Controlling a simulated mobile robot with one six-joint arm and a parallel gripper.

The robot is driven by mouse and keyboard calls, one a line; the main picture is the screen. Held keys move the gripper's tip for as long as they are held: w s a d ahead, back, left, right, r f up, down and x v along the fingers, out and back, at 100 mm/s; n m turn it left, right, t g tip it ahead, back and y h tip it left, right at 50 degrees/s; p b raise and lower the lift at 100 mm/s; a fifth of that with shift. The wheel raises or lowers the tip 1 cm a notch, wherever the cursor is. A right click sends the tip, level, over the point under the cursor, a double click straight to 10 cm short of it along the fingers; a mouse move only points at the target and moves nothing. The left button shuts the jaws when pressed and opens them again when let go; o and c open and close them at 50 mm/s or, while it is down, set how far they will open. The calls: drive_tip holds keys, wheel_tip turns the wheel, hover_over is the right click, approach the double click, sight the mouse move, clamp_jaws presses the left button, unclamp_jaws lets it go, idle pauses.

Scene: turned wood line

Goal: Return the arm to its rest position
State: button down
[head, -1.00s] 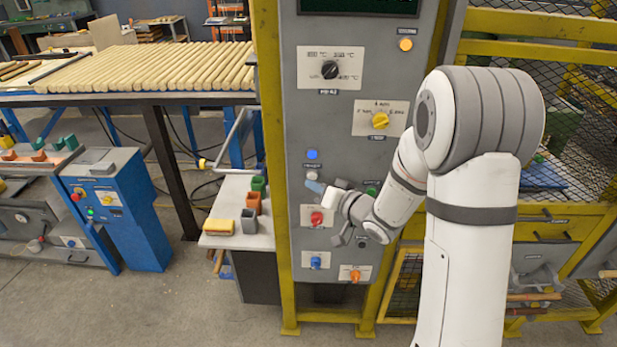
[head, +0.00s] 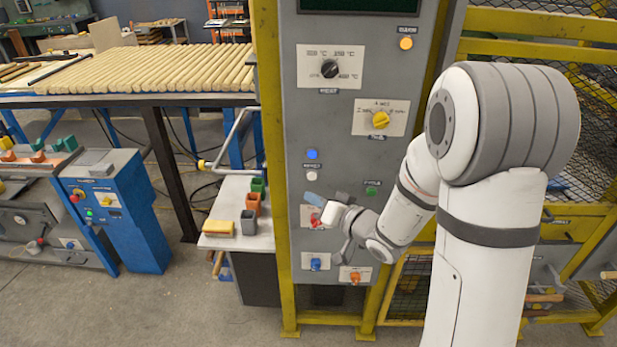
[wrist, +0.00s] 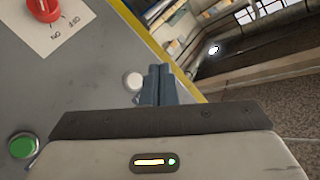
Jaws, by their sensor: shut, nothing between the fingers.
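My gripper (head: 311,198) is in front of the grey control panel (head: 345,125) in the head view, its blue-grey fingers pointing left. In the wrist view my gripper (wrist: 158,72) has its two fingers together with nothing between them. A white button (wrist: 133,80) shows just beside the fingertips there; whether they touch it cannot be told. My white and grey arm reaches in from the right of the head view and is bent at the elbow. My wrist partly hides the red knob (head: 309,216) on the panel.
The panel also has a blue button (head: 312,154), a green button (head: 372,190), a yellow knob (head: 380,120) and a black knob (head: 329,69). A yellow frame with mesh (head: 590,50) stands right of it.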

drive_tip(key=s+d+r+m+g+h, duration=0.1)
drive_tip(key=s+d+r+h, duration=0.15)
drive_tip(key=d+h, duration=0.4)
drive_tip(key=s+d+r+m+g+h, duration=0.1)
drive_tip(key=s+d+r+h, duration=0.15)
drive_tip(key=d+h, duration=0.4)
drive_tip(key=s+d+g+y, duration=0.1)
drive_tip(key=s+g, duration=0.5)
drive_tip(key=s, duration=1.3)
drive_tip(key=shift+s+d+r+n+g+y, duration=0.15)
drive_tip(key=shift+r+n+g+y, duration=0.2)
drive_tip(key=shift+n+g+y, duration=0.05)
